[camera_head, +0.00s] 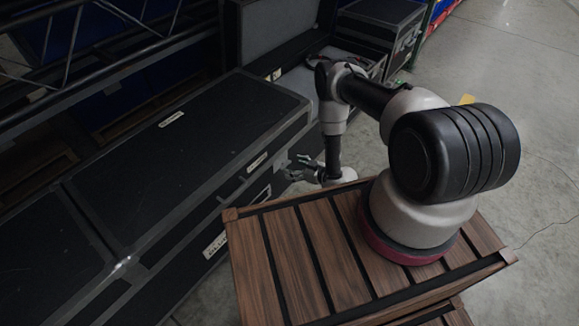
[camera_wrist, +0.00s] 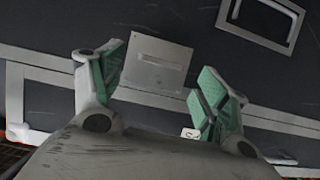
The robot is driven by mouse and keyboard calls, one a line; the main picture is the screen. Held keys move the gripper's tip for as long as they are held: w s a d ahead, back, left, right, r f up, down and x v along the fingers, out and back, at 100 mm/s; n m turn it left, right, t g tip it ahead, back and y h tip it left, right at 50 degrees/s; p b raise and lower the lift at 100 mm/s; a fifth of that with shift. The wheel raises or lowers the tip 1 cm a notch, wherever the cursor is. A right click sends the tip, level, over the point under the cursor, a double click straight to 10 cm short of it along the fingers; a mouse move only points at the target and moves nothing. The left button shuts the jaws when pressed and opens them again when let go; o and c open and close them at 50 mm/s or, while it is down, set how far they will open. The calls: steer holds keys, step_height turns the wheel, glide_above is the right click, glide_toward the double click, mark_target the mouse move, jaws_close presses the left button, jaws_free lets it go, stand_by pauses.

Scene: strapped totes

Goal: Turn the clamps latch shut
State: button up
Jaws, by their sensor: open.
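A long black case (camera_head: 185,135) with metal edging stands left of my arm in the head view. My gripper (camera_head: 300,168) is at its front side. In the wrist view my gripper (camera_wrist: 160,68) is open and empty, with green-padded fingers spread on either side of a flat, light grey square plate (camera_wrist: 157,65) on the dark case front. The plate looks like the latch; I cannot tell how far it is turned. No finger clearly touches it. In the head view the plate cannot be made out clearly.
A recessed metal handle frame (camera_wrist: 262,22) lies upper right of the plate in the wrist view. A wooden slatted surface (camera_head: 285,265) lies beneath my arm. More dark cases (camera_head: 385,25) stand behind. Metal truss bars (camera_head: 75,50) are upper left. Grey floor (camera_head: 520,80) is open at right.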

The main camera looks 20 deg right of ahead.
steer(key=v, duration=0.8)
steer(key=shift+d, duration=0.1)
